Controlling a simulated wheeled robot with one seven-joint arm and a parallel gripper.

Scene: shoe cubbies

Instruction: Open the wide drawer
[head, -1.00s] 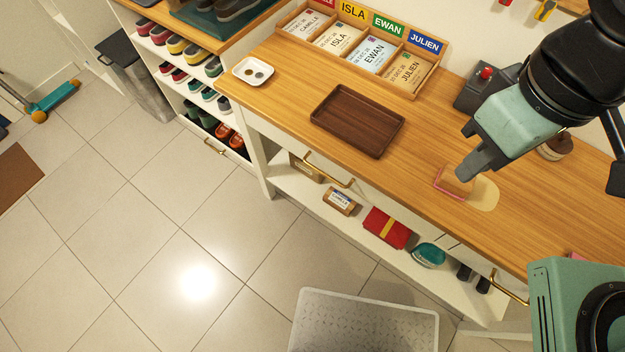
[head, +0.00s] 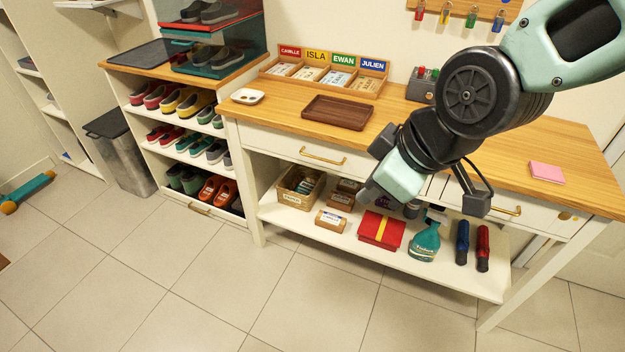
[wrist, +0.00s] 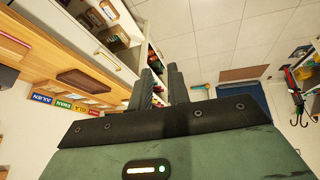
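The wide drawer (head: 285,147) is a white front under the wooden tabletop, left of the narrower drawer. It looks shut. Its long brass handle (head: 322,157) is clear in the head view. My gripper (head: 366,200) hangs in front of the table, right of and lower than the handle in the picture, and apart from it. In the wrist view its two dark fingers (wrist: 166,85) show a small gap with nothing between them. The right end of the wide drawer is partly hidden behind my arm.
A brown tray (head: 338,112) lies on the tabletop above the drawer. The lower shelf holds boxes, a red case (head: 381,230) and a teal spray bottle (head: 425,243). A shoe rack (head: 150,125) stands left. The tiled floor in front is clear.

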